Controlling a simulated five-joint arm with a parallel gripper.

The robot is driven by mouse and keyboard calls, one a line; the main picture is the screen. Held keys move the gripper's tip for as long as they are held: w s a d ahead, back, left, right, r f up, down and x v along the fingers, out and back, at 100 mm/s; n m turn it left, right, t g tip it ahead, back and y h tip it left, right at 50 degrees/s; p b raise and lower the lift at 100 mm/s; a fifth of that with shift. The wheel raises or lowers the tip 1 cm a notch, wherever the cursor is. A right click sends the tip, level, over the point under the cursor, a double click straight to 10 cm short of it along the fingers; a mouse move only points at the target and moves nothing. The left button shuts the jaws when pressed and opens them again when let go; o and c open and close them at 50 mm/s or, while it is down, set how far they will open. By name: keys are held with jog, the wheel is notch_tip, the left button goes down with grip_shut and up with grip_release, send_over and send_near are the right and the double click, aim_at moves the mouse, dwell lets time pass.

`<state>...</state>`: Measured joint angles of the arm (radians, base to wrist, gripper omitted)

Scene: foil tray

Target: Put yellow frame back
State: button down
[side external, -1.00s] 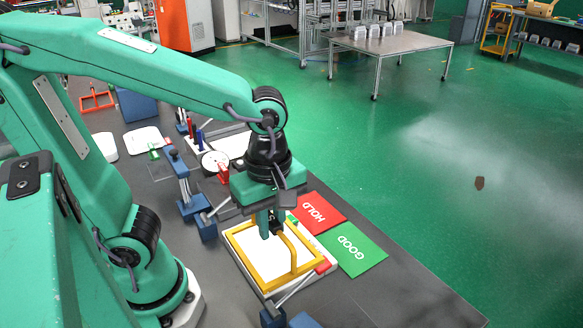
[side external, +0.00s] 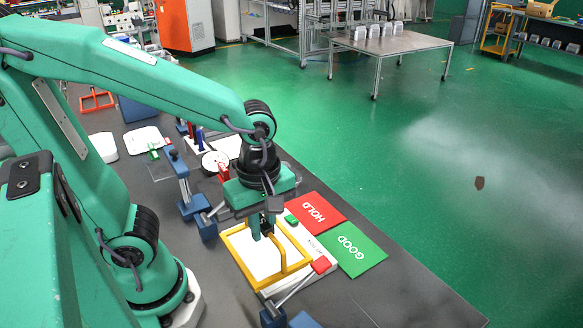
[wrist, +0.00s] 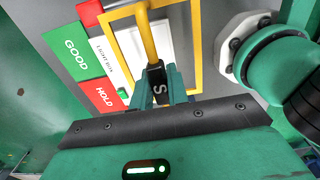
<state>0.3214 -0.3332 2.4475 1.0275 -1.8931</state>
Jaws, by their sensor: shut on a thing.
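The yellow frame (side external: 240,262) is a rectangle with an arched handle. My gripper (side external: 262,226) is shut on the handle's dark grip from above. In the wrist view my gripper (wrist: 160,88) closes on a dark block marked S at the end of the yellow handle (wrist: 149,38). The frame is over the left part of the white light box (side external: 318,254) and shifted off its outline. It looks lifted, but the gap is hard to judge. The light box label also shows in the wrist view (wrist: 107,70).
A red HOLD card (side external: 318,213) and a green GOOD card (side external: 350,250) lie right of the light box. Blue fixtures (side external: 194,208) stand to the left. Dark table is bare at lower right.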

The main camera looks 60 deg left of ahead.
jog(key=w+a+f, duration=0.1)
jog(key=a, duration=0.1)
jog(key=w+a+f, duration=0.1)
jog(key=a+f, duration=0.1)
jog(key=w+a+f, duration=0.1)
jog(key=w+a, duration=0.1)
jog(key=shift+a+f, duration=0.3)
jog(key=shift+f, duration=0.05)
jog(key=shift+f, duration=2)
jog(key=shift+f, duration=0.1)
jog(key=c, duration=1.4)
grip_release()
jog(key=shift+o, duration=0.2)
jog(key=shift+r, duration=6.15)
